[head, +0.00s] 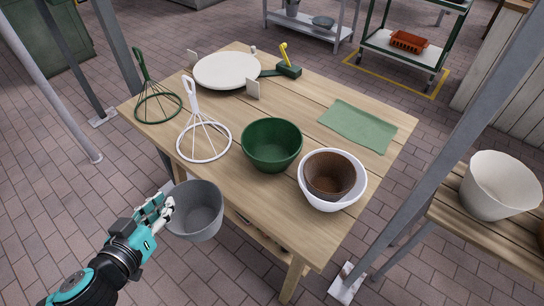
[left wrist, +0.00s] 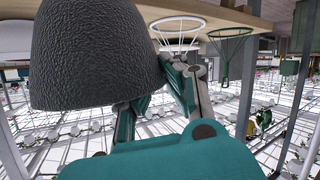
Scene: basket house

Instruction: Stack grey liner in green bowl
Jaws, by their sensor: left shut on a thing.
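The grey liner (head: 203,221) is a round, bucket-like bowl, held upright at the near left edge of the table. My left gripper (head: 165,211) is shut on its left rim side. In the left wrist view the textured grey liner (left wrist: 95,55) fills the upper left, and the left gripper's fingers (left wrist: 160,100) meet its wall. The green bowl (head: 271,147) stands on the table, to the right of and beyond the liner, and looks empty. The two are apart. My right gripper is not in view.
A white bowl (head: 333,205) with a brown liner (head: 330,178) inside stands right of the green bowl. White (head: 206,145) and green (head: 158,108) wire stands are at the table's left. A green cloth (head: 357,126) lies at the right. A white bowl (head: 500,183) sits on another table.

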